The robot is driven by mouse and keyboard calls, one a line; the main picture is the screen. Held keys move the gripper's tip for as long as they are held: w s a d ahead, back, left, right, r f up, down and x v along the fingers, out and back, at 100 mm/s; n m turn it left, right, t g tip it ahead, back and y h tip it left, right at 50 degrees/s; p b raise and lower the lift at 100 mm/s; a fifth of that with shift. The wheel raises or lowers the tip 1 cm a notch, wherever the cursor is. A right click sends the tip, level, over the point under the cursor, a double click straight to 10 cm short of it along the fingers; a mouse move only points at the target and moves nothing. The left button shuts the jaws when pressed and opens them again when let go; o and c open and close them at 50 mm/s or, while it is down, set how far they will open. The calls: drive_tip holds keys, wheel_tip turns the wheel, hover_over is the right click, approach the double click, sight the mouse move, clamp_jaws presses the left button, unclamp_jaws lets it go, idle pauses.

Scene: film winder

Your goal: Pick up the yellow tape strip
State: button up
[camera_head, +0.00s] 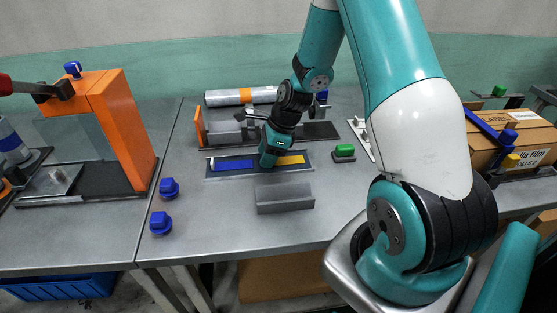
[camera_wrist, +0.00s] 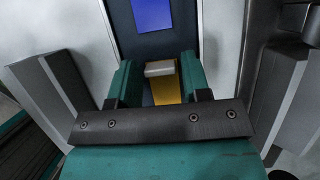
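The yellow tape strip (camera_head: 291,159) lies on the right half of a dark flat tray (camera_head: 222,175). A blue strip (camera_head: 233,165) lies on the left half. My gripper (camera_head: 268,160) is low over the tray, at the inner end of the yellow strip. In the wrist view my gripper (camera_wrist: 157,70) is open, its two green fingers on either side of the yellow strip (camera_wrist: 166,92). A small pale block (camera_wrist: 160,68) shows between the fingertips at the strip's end. I cannot tell whether the fingers touch it. The gripper hides part of the strip.
A grey block (camera_head: 285,198) stands in front of the tray. A green button box (camera_head: 344,152) is to its right, and two blue knobs (camera_head: 169,188) are to its left. A winder with an orange plate (camera_head: 199,127) and a grey roll (camera_head: 225,98) are behind.

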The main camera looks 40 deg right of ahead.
drive_tip(key=c, duration=0.6)
wheel_tip(320, 180, up, 20)
drive_tip(key=shift+r+p, duration=0.1)
drive_tip(key=shift+p, duration=0.65)
drive_tip(key=shift+o, duration=0.9)
